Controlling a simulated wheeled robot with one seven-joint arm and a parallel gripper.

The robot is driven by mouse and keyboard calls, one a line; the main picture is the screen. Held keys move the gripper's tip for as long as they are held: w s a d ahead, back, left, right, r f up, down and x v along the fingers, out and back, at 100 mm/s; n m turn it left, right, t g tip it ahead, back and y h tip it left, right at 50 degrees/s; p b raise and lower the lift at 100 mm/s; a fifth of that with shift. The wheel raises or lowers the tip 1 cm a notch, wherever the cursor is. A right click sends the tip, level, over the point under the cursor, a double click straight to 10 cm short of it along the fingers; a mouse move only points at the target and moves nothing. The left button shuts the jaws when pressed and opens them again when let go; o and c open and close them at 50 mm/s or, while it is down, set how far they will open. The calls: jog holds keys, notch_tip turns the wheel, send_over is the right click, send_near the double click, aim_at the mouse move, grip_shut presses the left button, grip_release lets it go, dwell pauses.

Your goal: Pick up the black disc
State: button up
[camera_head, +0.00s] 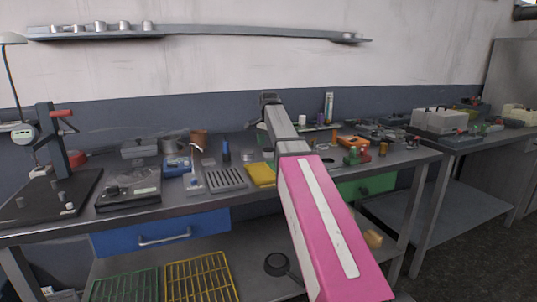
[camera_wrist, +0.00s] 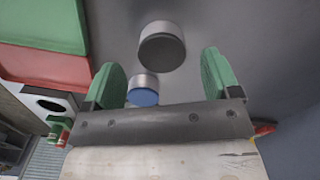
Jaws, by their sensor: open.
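In the wrist view a short round piece with a dark grey-black face and a pale metal rim (camera_wrist: 162,48) lies beyond my fingertips, roughly between them; it looks like the black disc. My gripper (camera_wrist: 163,72) has two green-padded fingers spread apart with nothing held between them. A smaller metal cylinder with a blue face (camera_wrist: 144,93) sits nearer, by the left finger and partly hidden by the gripper body. In the head view my arm reaches over the workbench (camera_head: 75,227), and its fingers and the disc cannot be made out there.
Green (camera_wrist: 42,22) and red (camera_wrist: 40,64) blocks fill the wrist view's upper left. In the head view, a yellow tray (camera_head: 261,174), a slotted grey rack (camera_head: 226,179) and a drill stand (camera_head: 52,140) crowd the bench. A black pan-like object (camera_head: 277,264) lies on the lower shelf.

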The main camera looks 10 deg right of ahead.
aim_at(268, 149)
jog(key=f, duration=0.3)
jog(key=shift+a+f, duration=0.2)
jog(key=shift+f, duration=0.1)
jog(key=shift+c, duration=0.3)
jog(key=c, duration=1)
